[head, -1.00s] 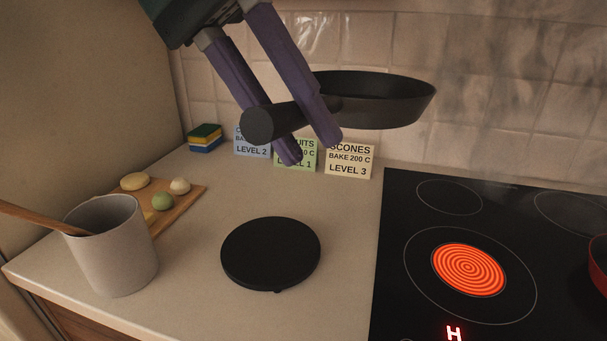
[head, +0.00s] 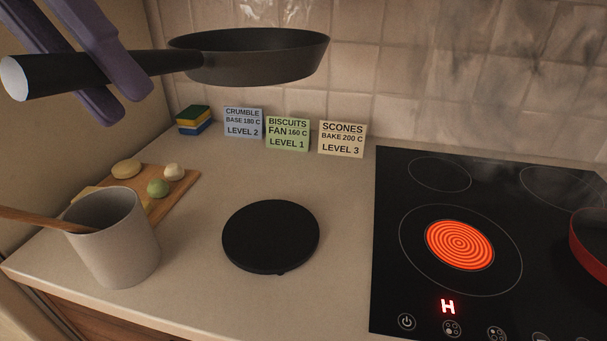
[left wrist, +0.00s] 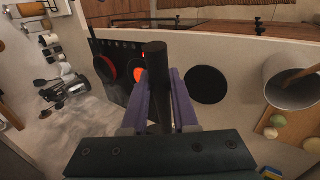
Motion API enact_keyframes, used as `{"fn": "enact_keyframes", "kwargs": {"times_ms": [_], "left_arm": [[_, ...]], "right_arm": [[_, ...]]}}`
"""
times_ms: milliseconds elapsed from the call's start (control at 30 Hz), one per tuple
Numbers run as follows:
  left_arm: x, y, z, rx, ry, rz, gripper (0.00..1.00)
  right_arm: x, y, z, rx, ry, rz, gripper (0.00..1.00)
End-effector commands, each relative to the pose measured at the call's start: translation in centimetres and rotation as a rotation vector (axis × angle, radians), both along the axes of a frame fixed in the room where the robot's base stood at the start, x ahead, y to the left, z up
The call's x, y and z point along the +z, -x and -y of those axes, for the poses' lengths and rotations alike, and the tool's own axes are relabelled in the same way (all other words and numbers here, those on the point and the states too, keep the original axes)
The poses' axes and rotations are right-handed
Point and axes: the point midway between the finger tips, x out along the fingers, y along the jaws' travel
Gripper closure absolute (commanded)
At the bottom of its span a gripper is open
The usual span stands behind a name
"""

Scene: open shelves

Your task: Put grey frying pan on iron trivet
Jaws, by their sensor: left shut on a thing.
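The grey frying pan (head: 262,62) hangs in the air at the upper left of the head view, roughly level, above and behind the trivet. My left gripper (head: 118,105) is shut on its handle, and the handle end sticks out to the left. In the left wrist view the handle (left wrist: 157,85) stands between the two purple fingers of my left gripper (left wrist: 160,95). The iron trivet (head: 271,236) is a flat black disc on the counter, bare and clear of the pan. It also shows in the left wrist view (left wrist: 206,85). My right gripper is not in view.
A hob (head: 445,190) with one glowing ring (head: 460,245) lies right of the trivet, with a red pan (head: 590,245) at its edge. A grey pot with a wooden spoon (head: 118,245) and a board (head: 180,190) stand left. Recipe cards (head: 288,134) line the wall.

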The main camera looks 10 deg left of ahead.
Motion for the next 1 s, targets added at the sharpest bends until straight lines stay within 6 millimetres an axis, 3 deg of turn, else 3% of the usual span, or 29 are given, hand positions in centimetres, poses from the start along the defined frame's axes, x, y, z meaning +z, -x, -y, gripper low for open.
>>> {"fn": "enact_keyframes", "kwargs": {"times_ms": [67, 300, 400, 567, 1000], "left_arm": [[-0.3, 0.0, 0.2, 0.003, 0.0, 0.005, 1.0], [-5.3, 1.8, 2.9, 0.084, -0.009, 0.014, 1.0], [-6.6, 2.6, 4.0, 0.117, 0.001, 0.021, 1.0], [-9.3, 3.0, 4.6, 0.138, 0.011, 0.021, 1.0], [-20.7, 3.0, 4.6, 0.137, 0.011, 0.023, 1.0]], "right_arm": [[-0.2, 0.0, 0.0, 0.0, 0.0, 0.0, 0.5], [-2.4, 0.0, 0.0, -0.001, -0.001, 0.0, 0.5], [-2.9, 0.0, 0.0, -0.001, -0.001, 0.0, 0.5], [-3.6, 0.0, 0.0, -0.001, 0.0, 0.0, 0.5], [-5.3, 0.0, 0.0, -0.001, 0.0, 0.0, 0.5]]}}
